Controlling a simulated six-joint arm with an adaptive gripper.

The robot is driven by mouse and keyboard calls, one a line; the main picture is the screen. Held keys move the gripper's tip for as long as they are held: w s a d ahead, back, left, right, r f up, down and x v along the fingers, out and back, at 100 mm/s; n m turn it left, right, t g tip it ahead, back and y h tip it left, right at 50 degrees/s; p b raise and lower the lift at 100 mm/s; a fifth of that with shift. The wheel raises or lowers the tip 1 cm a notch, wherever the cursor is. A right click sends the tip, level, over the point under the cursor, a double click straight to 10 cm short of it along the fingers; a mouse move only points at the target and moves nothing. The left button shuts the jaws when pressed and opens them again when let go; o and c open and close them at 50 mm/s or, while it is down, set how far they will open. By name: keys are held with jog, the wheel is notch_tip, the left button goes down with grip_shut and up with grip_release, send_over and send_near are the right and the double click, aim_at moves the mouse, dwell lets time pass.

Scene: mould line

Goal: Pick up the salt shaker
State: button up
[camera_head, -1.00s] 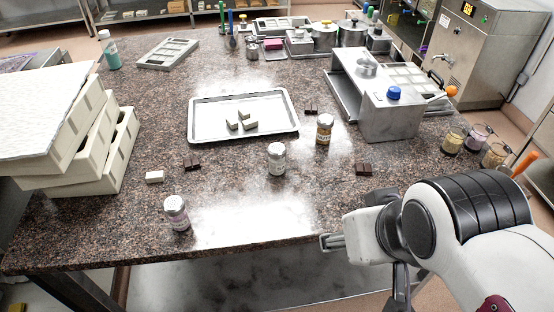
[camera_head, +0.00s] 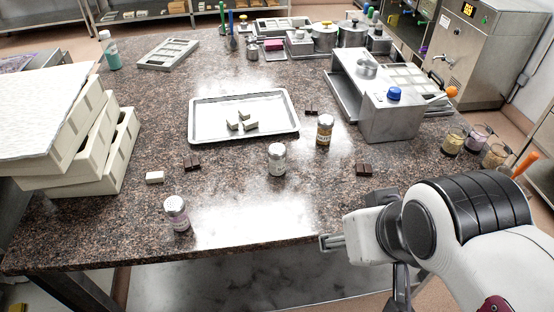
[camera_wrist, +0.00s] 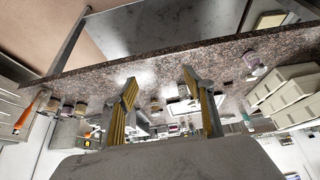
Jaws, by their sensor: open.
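A shaker (camera_head: 176,213) with a dotted metal lid and pinkish-grey contents stands upright near the table's front edge, left of centre. A second jar (camera_head: 277,159) with a silvery lid and pale contents stands upright near the middle. Their labels are too small to read, so I cannot tell for sure which is salt. My gripper (camera_head: 333,241) is at the table's front edge, right of both jars and apart from them. In the wrist view my gripper (camera_wrist: 158,76) has its fingers spread with nothing held. The dotted-lid shaker also shows there (camera_wrist: 252,63), beyond the fingers.
An amber jar (camera_head: 325,130) stands behind and right of the pale one. Dark chocolate pieces (camera_head: 364,170) and a white block (camera_head: 154,177) lie around. A metal tray (camera_head: 200,134) holds pale pieces. Stacked moulds (camera_head: 125,150) stand at left. The front middle is clear.

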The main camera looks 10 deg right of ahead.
aim_at(277, 160)
jog(key=w+d+f+n+t+h, duration=0.15)
jog(key=w+d, duration=0.25)
jog(key=w, duration=0.8)
jog(key=w+d+n+t, duration=0.1)
jog(key=w+d+t, duration=0.25)
jog(key=w, duration=0.75)
jog(key=w+a+f+n+y, duration=0.1)
jog(key=w+a+f+y, duration=0.1)
jog(key=f+y, duration=0.1)
jog(key=w+a+f+n+y, duration=0.2)
jog(key=w+a+f, duration=0.1)
jog(key=f, duration=0.1)
jog(key=w+a+f+n+y, duration=0.2)
jog(key=a+f+y, duration=0.1)
jog(key=f, duration=0.1)
jog(key=shift+w+a+f+y, duration=0.1)
jog(key=shift+w+y, duration=0.25)
jog(key=shift+s+a+f+y, duration=0.3)
jog(key=shift+a+y, duration=0.2)
jog(key=shift+y, duration=0.1)
jog(key=shift+w+a, duration=0.1)
jog(key=shift+w, duration=0.05)
jog(key=shift+x, duration=1.15)
